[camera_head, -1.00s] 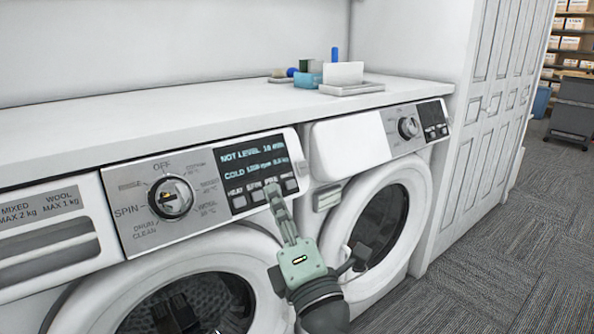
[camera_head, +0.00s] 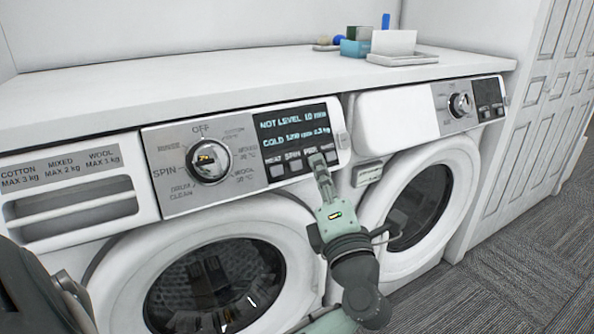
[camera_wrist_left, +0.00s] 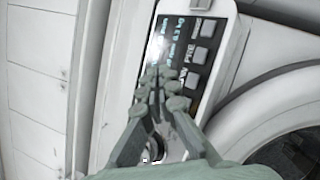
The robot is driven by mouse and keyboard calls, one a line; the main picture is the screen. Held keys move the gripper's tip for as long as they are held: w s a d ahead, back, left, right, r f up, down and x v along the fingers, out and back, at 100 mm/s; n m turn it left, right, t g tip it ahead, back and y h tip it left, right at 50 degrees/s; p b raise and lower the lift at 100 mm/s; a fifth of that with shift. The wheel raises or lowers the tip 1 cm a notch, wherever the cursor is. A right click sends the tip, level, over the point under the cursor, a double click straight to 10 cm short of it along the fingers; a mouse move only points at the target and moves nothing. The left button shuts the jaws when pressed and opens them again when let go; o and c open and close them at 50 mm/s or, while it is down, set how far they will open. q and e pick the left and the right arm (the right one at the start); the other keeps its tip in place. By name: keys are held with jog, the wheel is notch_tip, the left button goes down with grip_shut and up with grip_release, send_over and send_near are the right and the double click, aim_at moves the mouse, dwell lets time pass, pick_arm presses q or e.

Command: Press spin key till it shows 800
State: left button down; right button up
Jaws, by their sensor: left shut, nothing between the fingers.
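The washer's control panel (camera_head: 240,160) has a dark display (camera_head: 290,127). It reads NOT LEVEL on top and COLD below, with a blurred speed that looks like 1200 rpm. Several square keys sit under it. The spin key (camera_head: 294,165) is second from the left; it also shows in the left wrist view (camera_wrist_left: 191,80). My left gripper (camera_head: 318,160) is shut and empty. In the head view its fingertips overlap the key labelled PRE, right of the spin key. In the left wrist view its fingertips (camera_wrist_left: 160,82) appear beside the spin key, over the display side. Contact cannot be told.
A dial (camera_head: 209,161) sits left of the display, and a detergent drawer (camera_head: 70,208) further left. A second machine (camera_head: 420,200) stands to the right. A white counter (camera_head: 200,88) runs above, with a blue box (camera_head: 354,48) and small items at the back.

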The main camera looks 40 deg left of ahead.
aim_at(296, 166)
pick_arm(q)
jog(key=shift+w+a+f+b, duration=0.2)
jog(key=shift+w+a+f, duration=0.15)
jog(key=shift+a, duration=0.4)
jog(key=shift+w+a+f+b, duration=0.25)
jog(key=shift+a+f, duration=0.2)
jog(key=shift+a, duration=0.25)
jog(key=shift+w+a+f+b, duration=0.2)
jog(key=shift+w+a+f, duration=0.15)
jog(key=shift+a, duration=0.4)
pick_arm(e)
jog(key=shift+d+r, duration=0.1)
jog(key=shift+r, duration=1.9)
pick_arm(q)
jog(key=shift+f, duration=0.1)
jog(key=shift+w+a+f, duration=0.1)
jog(key=shift+a+f, duration=0.05)
jog(key=shift+a, duration=0.15)
jog(key=shift+w+a+f, duration=0.15)
jog(key=shift+a+f, duration=0.05)
jog(key=shift+a, duration=0.1)
pick_arm(e)
jog(key=shift+r, duration=0.1)
jog(key=shift+w+r, duration=0.1)
pick_arm(q)
jog(key=shift+s+d+r+p, duration=0.3)
jog(key=shift+d+r+p, duration=0.1)
jog(key=shift+d+p, duration=0.3)
pick_arm(e)
jog(key=shift+r, duration=0.45)
